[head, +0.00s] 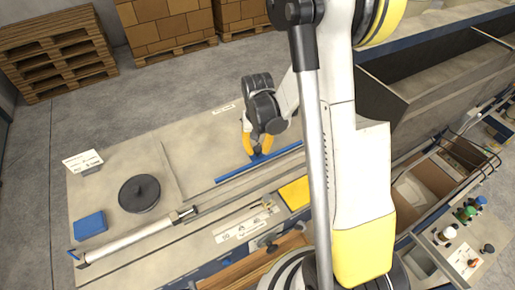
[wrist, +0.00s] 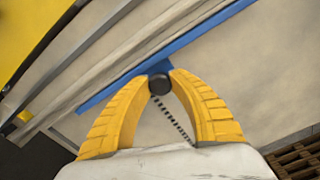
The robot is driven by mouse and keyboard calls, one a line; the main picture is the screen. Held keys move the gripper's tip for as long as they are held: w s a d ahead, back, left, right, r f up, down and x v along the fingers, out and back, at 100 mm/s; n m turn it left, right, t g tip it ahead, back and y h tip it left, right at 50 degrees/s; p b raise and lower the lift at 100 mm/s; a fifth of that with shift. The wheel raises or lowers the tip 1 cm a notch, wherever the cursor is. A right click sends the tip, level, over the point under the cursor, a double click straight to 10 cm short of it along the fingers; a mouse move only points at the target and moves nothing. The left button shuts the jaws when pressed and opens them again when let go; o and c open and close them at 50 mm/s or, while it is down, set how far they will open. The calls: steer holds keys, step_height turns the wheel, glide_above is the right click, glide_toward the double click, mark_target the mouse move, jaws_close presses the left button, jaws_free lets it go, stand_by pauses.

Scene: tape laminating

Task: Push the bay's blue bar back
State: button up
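The blue bar (head: 234,173) lies along the back edge of the rail on the bench in the head view. In the wrist view the bar (wrist: 207,33) runs diagonally, from left of centre to the top right. A short blue tab stands out from its middle, with a dark round knob (wrist: 160,85) at its end. My gripper (head: 256,153) is over the bar's middle with its yellow fingers pointing down. In the wrist view my gripper (wrist: 161,78) has its fingertips on both sides of the knob, seemingly touching it.
A black round weight (head: 139,193), a blue block (head: 90,225) and a white sign (head: 83,161) stand on the left of the bench. A silver roller (head: 130,239) lies at the front left. The bench behind the bar is clear. Grey bins (head: 450,85) stand at right.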

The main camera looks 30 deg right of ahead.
jaws_close()
steer(key=w+b, duration=0.5)
steer(key=w, duration=1)
steer(key=shift+w, duration=0.25)
steer(key=o, duration=0.9)
jaws_free()
steer(key=shift+c, duration=0.2)
step_height(320, 180, up, 12)
